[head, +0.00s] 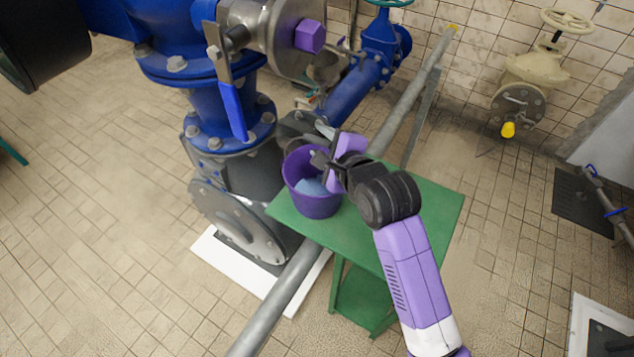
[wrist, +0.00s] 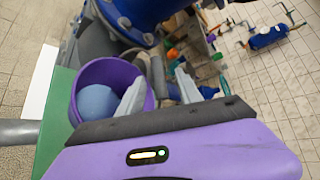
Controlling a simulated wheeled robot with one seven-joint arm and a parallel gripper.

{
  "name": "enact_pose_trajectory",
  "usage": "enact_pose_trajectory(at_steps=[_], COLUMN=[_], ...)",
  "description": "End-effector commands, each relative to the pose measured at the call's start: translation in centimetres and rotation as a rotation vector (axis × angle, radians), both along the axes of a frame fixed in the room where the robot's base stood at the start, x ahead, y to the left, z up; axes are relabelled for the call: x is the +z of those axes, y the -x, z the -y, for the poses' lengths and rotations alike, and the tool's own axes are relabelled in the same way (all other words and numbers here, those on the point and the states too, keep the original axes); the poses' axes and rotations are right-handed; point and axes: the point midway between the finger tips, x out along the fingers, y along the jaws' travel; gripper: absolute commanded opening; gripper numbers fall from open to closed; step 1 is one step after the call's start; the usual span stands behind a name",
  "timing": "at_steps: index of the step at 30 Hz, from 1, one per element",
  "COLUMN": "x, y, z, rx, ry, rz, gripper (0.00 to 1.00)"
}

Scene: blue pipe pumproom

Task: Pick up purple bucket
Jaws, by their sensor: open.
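The purple bucket (head: 314,205) stands upright on the green table, near its left corner. A pale blue thing (head: 312,187) lies inside it; in the wrist view it looks rounded (wrist: 97,103). My gripper (head: 320,160) is at the bucket's right rim and is open. In the wrist view my two grey fingers (wrist: 160,86) lie either side of the right wall of the bucket (wrist: 110,70), one over the opening and one outside. Whether either finger touches the wall cannot be told. My wrist hides part of the rim in the head view.
The green table (head: 425,205) has bare room to the right of the bucket. A large blue valve and pipe (head: 215,120) stand close on the left. A grey pipe (head: 275,305) passes by the table. Several small items (wrist: 200,80) lie beyond the fingers.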

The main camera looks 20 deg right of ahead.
Motion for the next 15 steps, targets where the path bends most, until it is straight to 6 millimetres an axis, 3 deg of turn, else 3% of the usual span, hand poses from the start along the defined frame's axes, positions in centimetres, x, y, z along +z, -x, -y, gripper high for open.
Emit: enact_pose_trajectory(at_steps=[6, 15], x=[-0.8, -1.4], y=[-2.9, -3.7], z=[-0.6, -0.6], rx=[0.001, 0.001], ry=[-0.001, 0.001], rz=[0.000, 0.000], gripper=[0.42, 0.42])
